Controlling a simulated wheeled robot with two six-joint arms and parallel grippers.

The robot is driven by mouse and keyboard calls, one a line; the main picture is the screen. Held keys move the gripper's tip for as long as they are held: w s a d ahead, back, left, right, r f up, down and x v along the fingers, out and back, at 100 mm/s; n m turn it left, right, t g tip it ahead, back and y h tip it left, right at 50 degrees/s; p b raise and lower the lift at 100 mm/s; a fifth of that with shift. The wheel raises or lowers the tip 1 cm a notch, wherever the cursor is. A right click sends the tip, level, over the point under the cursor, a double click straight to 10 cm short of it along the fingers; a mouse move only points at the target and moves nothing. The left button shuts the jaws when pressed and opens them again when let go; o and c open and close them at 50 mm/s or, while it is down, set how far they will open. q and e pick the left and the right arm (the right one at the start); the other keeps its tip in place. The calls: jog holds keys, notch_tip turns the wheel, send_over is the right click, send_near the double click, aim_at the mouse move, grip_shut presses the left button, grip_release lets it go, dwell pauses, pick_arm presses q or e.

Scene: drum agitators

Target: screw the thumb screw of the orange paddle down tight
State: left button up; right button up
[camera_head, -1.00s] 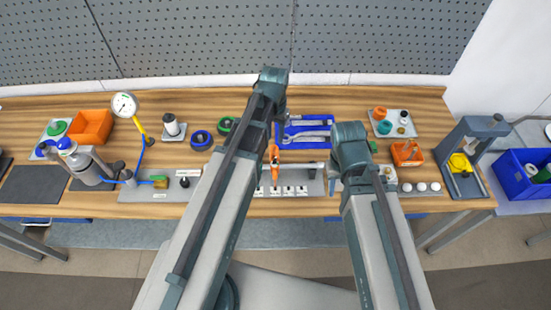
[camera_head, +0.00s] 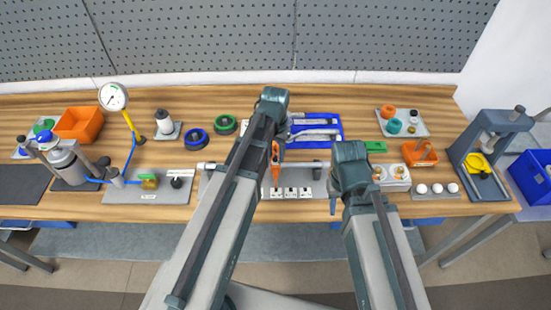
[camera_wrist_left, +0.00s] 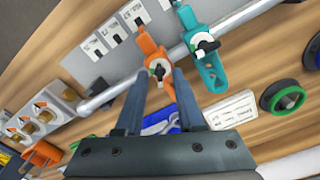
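The orange paddle (camera_head: 276,168) sits on a horizontal metal shaft (camera_head: 305,164) at the middle of the bench. In the left wrist view, the orange paddle (camera_wrist_left: 150,47) has a small thumb screw (camera_wrist_left: 158,71) with a dark and pale head on its hub. My left gripper (camera_wrist_left: 158,76) is open, with one finger on each side of that hub; I cannot tell whether they touch it. A teal paddle (camera_wrist_left: 206,62) sits beside it on the shaft (camera_wrist_left: 105,98). In the head view, my arms hide the left fingertips and much of the right gripper (camera_head: 333,204).
An orange holder (camera_head: 419,153) and a press (camera_head: 487,155) stand to the right. A pressure gauge (camera_head: 113,97) stands at left.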

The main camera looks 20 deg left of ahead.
pick_arm(q)
grip_shut()
jog(key=shift+m, duration=0.4)
jog(key=m, duration=0.5)
jog(key=shift+m, duration=0.4)
jog(key=m, duration=0.6)
jog(key=shift+w+m, duration=0.1)
jog(key=shift+m, duration=0.3)
dwell(0.4)
grip_release()
